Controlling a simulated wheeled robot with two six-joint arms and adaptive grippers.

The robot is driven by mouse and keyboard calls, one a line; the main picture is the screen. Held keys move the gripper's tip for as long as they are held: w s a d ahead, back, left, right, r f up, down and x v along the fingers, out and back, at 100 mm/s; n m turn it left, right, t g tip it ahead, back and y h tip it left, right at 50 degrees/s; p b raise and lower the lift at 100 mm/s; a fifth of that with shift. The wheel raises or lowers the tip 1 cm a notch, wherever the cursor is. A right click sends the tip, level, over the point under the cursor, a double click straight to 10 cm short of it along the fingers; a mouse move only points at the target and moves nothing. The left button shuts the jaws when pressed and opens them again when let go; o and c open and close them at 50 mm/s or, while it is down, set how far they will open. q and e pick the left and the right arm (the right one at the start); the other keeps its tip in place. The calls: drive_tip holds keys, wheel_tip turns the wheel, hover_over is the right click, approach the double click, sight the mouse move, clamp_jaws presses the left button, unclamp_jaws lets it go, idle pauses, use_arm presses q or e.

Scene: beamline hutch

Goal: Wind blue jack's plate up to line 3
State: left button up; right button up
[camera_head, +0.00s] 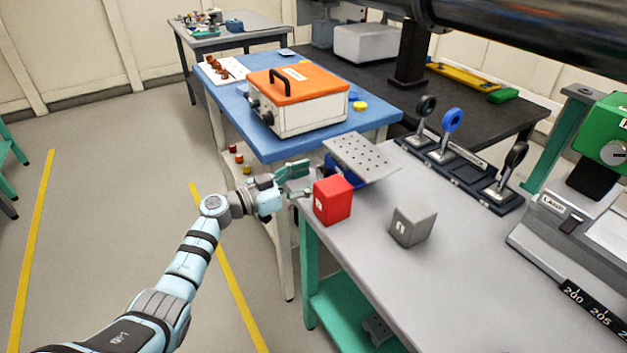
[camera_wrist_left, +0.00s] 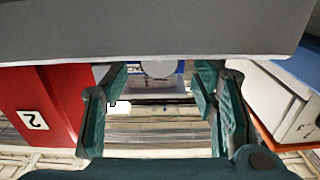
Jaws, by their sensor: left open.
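The blue jack (camera_head: 336,168) stands near the left edge of the grey bench, mostly hidden under its grey perforated plate (camera_head: 362,158). In the left wrist view, the plate (camera_wrist_left: 150,32) spans the top, and a round pale knob (camera_wrist_left: 158,68) shows below it, in front of blue parts. My left gripper (camera_head: 299,180) is beside the jack, at the bench's left edge. Its two green fingers (camera_wrist_left: 165,112) are apart, with nothing visibly held between them; the knob shows beyond the gap. The scale lines cannot be read. My right gripper is not in view.
A red block (camera_head: 333,200) stands close to my left gripper, also at left in the wrist view (camera_wrist_left: 42,112). A grey block (camera_head: 412,226) is farther right. An orange-topped box (camera_head: 298,100) sits on the blue table behind. Bare bench (camera_head: 440,280) lies in front.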

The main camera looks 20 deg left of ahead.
use_arm(q)
drive_tip(key=shift+x, duration=0.9)
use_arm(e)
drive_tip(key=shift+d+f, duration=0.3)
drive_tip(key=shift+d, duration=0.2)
use_arm(q)
drive_tip(key=c, duration=1.2)
drive_tip(key=shift+o, duration=0.2)
drive_tip(key=shift+m+p, duration=0.5)
drive_tip(key=shift+m, duration=0.3)
drive_tip(key=m+p, duration=0.1)
drive_tip(key=m, duration=0.1)
drive_tip(key=shift+d+m, duration=0.1)
drive_tip(key=shift+m, duration=0.3)
drive_tip(key=shift+s+m, duration=0.1)
drive_tip(key=shift+m, duration=1.1)
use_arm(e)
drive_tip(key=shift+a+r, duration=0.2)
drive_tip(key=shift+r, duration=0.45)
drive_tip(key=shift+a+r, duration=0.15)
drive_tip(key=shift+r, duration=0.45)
